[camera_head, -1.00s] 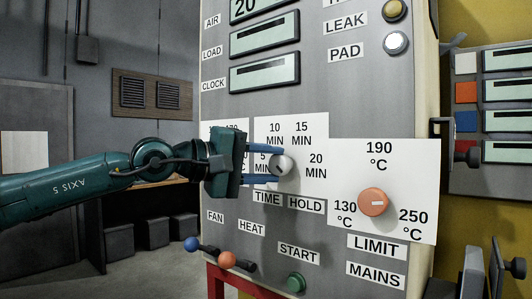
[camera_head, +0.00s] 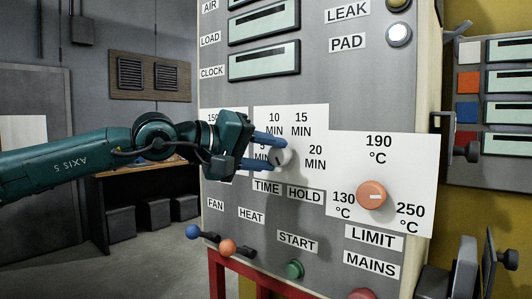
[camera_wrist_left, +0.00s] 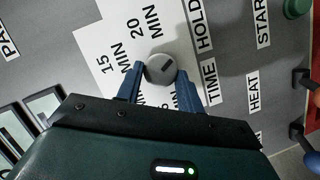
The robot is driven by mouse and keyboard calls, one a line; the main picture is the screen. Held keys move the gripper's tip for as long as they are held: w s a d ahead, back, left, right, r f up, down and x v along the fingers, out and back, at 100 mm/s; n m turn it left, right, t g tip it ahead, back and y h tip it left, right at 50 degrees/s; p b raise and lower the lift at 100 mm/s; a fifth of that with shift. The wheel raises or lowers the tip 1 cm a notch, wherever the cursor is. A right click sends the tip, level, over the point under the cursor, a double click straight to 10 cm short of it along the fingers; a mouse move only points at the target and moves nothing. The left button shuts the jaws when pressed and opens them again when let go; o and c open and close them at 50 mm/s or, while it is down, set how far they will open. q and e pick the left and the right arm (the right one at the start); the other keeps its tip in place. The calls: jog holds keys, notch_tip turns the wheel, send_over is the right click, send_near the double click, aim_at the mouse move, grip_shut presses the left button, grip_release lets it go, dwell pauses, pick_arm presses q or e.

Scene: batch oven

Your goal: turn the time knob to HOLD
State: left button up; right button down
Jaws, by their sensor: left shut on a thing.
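The time knob (camera_head: 281,157) is a small pale round knob with a dark mark, on a white dial plate marked 5, 10, 15 and 20 MIN. A HOLD label (camera_head: 305,194) is below it, beside the TIME label (camera_head: 267,187). My left gripper (camera_head: 274,152) reaches in from the left and is shut on the knob, its blue fingers on either side. In the left wrist view the knob (camera_wrist_left: 160,68) sits between the fingertips. I cannot tell exactly which way its mark points. My right gripper is not in view.
The orange limit knob (camera_head: 371,195) is right of the time dial. Below are a blue-ended lever (camera_head: 193,231), an orange-ended lever (camera_head: 227,247) and a green start button (camera_head: 294,269). Displays (camera_head: 264,61) are above. A black handle (camera_head: 467,151) juts out at the right.

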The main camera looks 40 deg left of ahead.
pick_arm(q)
jog(key=o, duration=1)
jog(key=b+v, duration=0.5)
jog(key=v, duration=0.8)
jog(key=shift+b, duration=0.35)
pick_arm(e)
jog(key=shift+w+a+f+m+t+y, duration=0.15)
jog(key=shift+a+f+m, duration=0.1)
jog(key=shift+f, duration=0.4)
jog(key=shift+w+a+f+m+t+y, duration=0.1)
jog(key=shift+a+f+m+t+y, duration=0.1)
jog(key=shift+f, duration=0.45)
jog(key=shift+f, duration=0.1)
